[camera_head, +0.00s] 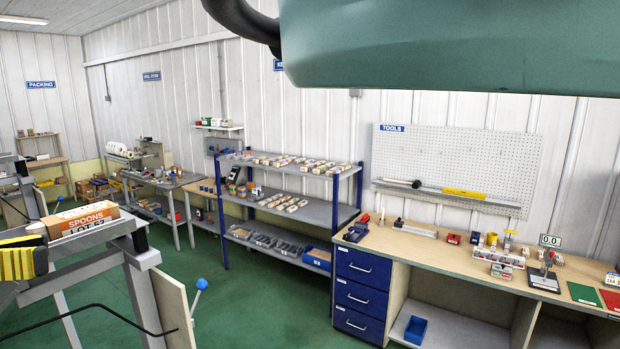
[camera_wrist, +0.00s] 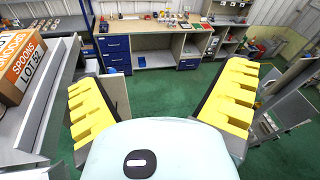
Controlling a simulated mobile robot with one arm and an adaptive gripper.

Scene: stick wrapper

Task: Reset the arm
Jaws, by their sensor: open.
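My gripper (camera_wrist: 165,108) shows in the wrist view with its two yellow ridged fingers wide apart. Nothing is between them; the green floor and a workbench show beyond. In the head view one yellow and black finger (camera_head: 17,264) shows at the left edge, near the orange and white box marked SPOONS (camera_head: 85,219). The box also shows at the left of the wrist view (camera_wrist: 22,68), to the left of the fingers and apart from them. A teal part of my own arm fills the top right of the head view.
A grey metal frame (camera_head: 92,245) bears the box. A blue-posted shelf (camera_head: 283,205) with several small items stands behind. A wooden workbench (camera_head: 440,249) with blue drawers, small tools and a scale stands at the right, under a pegboard (camera_head: 456,160). The green floor (camera_head: 245,300) between is clear.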

